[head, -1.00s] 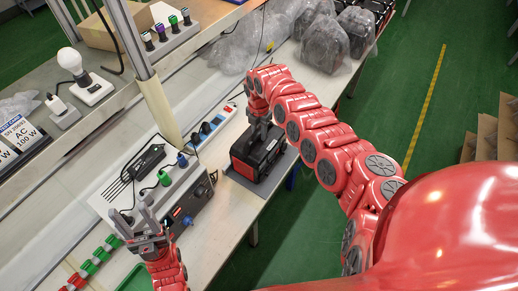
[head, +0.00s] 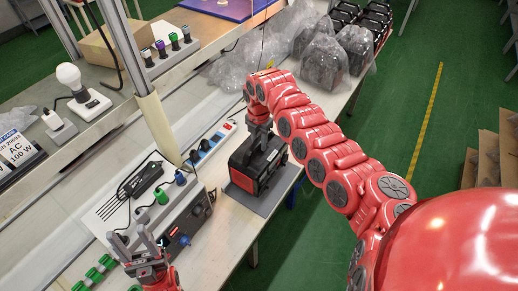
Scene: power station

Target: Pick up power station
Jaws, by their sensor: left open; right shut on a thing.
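The power station (head: 256,166) is a black and red box on a grey mat (head: 259,200) near the front edge of the bench. My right gripper (head: 259,137) comes down on it from above and is shut on its top, apparently at the handle. The fingertips are partly hidden by the wrist and the box. Whether the box is lifted off the mat cannot be told. My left gripper (head: 146,246) is at the lower left, fingers apart and empty, beside a grey test unit (head: 186,215).
A power strip (head: 211,143) and a black adapter (head: 146,180) lie behind on the bench. Bagged items (head: 324,62) are farther back. A shelf with a bulb (head: 75,82) and a post (head: 157,125) stand at left. Green floor is open at right.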

